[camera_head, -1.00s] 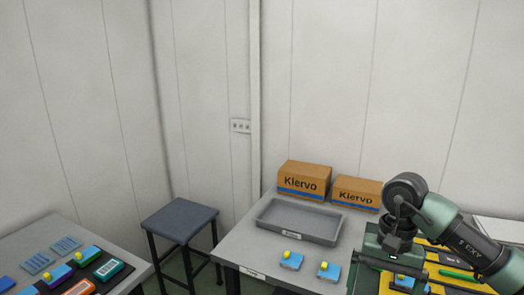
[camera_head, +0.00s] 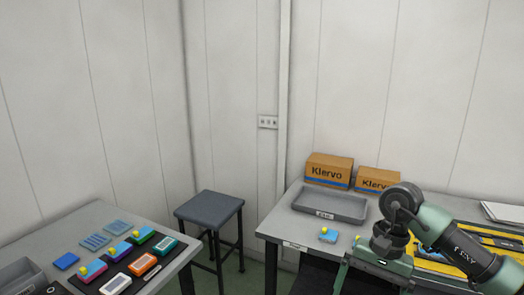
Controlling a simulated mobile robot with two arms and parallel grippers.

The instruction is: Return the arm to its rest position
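My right arm (camera_head: 452,245) comes in from the right, over the right table (camera_head: 285,228). Its green gripper (camera_head: 378,285) points down at the bottom edge; the fingertips are cut off, so I cannot tell if it is open or holds anything. My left arm is not in view. Several yellow-capped items, including a blue and pink one (camera_head: 93,269), are on the left table (camera_head: 60,225).
A grey tray (camera_head: 332,207) and two Klervo cartons (camera_head: 329,172) (camera_head: 377,181) are at the back of the right table. A yellow-and-black mat (camera_head: 490,240) lies behind my arm. A dark stool (camera_head: 209,209) stands between the tables. A grey bin (camera_head: 20,277) is at lower left.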

